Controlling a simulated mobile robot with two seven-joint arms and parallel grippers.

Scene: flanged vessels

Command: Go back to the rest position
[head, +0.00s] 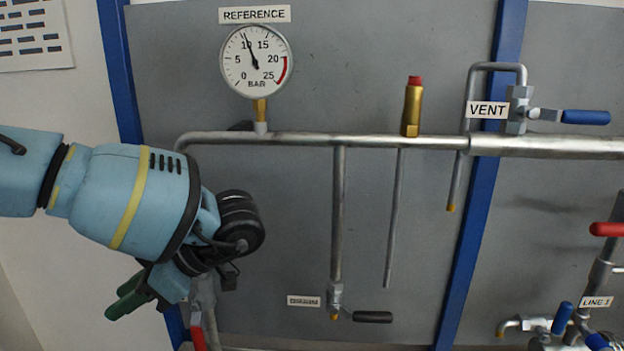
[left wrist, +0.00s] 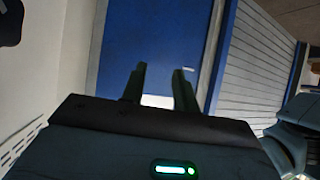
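My left gripper (head: 128,302) is at the lower left of the head view, at the end of my bent light-blue arm. It points down and to the left, in front of the pipework and the panel. In the left wrist view the two dark fingers of the left gripper (left wrist: 160,78) stand apart with nothing held between them. Behind them is a blue surface (left wrist: 160,35), with a small pale patch low between the fingers. My right gripper is in neither view.
A grey pipe (head: 300,140) runs across the panel, with a reference gauge (head: 256,61), a brass fitting (head: 412,108) and a blue-handled vent valve (head: 585,117). A black-handled drain valve (head: 372,317) is lower down. A red handle (head: 606,229) is at right. My wrist partly hides a lower pipe.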

